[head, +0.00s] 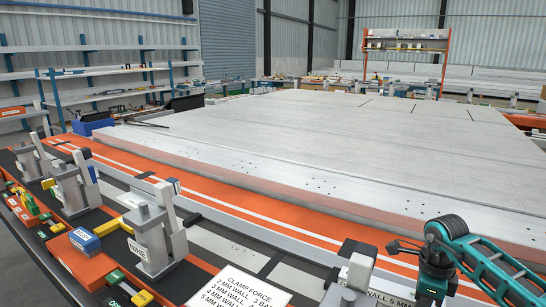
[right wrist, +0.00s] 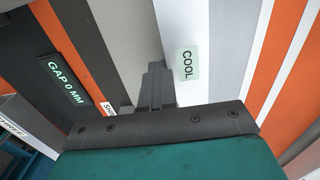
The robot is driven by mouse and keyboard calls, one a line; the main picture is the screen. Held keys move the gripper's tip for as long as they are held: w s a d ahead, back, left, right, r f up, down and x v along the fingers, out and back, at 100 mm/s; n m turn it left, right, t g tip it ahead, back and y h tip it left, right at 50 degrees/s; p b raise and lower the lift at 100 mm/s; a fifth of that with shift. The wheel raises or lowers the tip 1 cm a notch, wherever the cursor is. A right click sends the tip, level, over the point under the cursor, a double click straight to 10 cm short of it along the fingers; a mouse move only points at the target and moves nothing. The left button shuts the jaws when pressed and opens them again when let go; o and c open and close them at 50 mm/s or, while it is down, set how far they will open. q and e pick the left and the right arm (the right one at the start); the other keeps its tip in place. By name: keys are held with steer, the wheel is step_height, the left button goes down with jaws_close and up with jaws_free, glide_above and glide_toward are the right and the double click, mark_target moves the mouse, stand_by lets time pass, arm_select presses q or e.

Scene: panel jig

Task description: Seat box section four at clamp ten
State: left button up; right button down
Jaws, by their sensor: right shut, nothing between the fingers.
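A grey clamp (head: 155,235) on the front rail is marked NINE. Another clamp (head: 350,278) stands to its right at the bottom edge, partly cut off, with no readable number. A long pale metal section (head: 290,178) lies along the panel's near edge; no number shows on it. My left gripper is not in view.
More clamps (head: 70,185) line the front rail at left. A blue block (head: 84,240) and a clamp force card (head: 240,285) lie near clamp nine. A GAP 0 MM label (right wrist: 65,80) shows in the wrist view. The large flat panel (head: 330,125) is clear.

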steer(key=shift+w+d, duration=0.15)
steer(key=shift+w, duration=0.05)
steer(key=shift+r, duration=0.1)
steer(key=shift+s, duration=0.15)
steer(key=shift+s+a+p, duration=0.55)
steer(key=shift+s+p, duration=0.15)
steer(key=shift+p, duration=0.1)
steer(key=shift+r+p, duration=1.9)
steer(key=shift+r, duration=0.7)
step_height(320, 180, up, 3)
steer(key=shift+f, duration=0.2)
